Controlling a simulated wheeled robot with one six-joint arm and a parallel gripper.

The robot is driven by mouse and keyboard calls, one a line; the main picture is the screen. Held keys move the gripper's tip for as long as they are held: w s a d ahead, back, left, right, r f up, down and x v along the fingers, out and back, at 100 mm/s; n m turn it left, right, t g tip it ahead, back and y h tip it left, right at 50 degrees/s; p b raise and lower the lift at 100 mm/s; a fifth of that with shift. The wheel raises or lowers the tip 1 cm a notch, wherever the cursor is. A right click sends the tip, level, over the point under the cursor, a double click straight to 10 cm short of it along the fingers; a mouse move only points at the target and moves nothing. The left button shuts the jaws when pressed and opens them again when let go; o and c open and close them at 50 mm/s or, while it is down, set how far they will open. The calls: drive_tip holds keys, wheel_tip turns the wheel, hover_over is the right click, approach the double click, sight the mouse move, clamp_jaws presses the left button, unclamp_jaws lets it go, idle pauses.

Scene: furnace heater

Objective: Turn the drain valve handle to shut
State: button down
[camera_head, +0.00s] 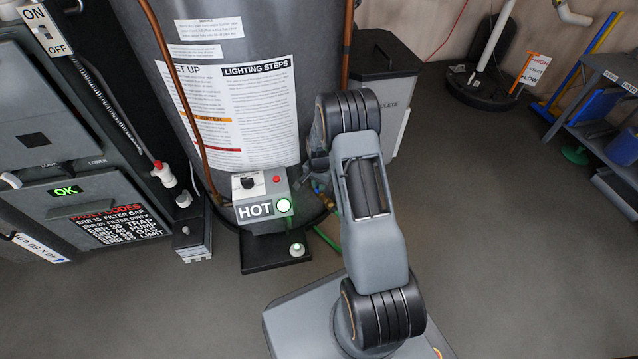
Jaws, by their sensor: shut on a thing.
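The drain valve (328,201) is low on the front right of the grey water heater tank (270,60). Only small brass and blue bits of it show, with a green hose (326,238) running from below it. My gripper (316,172) is at the valve, mostly hidden behind my own arm. It is shut on the drain valve handle. The handle's angle is hidden, so I cannot tell how far it is turned.
A control box (262,200) reading HOT, with a green light, is just left of my gripper. Copper pipes run beside the tank. The right floor is clear.

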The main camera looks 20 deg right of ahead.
drive_tip(key=shift+w+d+r+m, duration=0.15)
drive_tip(key=shift+w+d+m, duration=0.15)
drive_tip(key=shift+d, duration=0.15)
drive_tip(key=m, duration=0.2)
drive_tip(key=shift+w+d+m, duration=0.1)
drive_tip(key=shift+m, duration=1)
drive_tip(key=c, duration=1)
unclamp_jaws()
drive_tip(key=shift+a, duration=0.25)
drive_tip(key=shift+c, duration=0.2)
drive_tip(key=shift+o, duration=0.2)
drive_tip(key=shift+a, duration=0.1)
drive_tip(key=shift+a, duration=0.1)
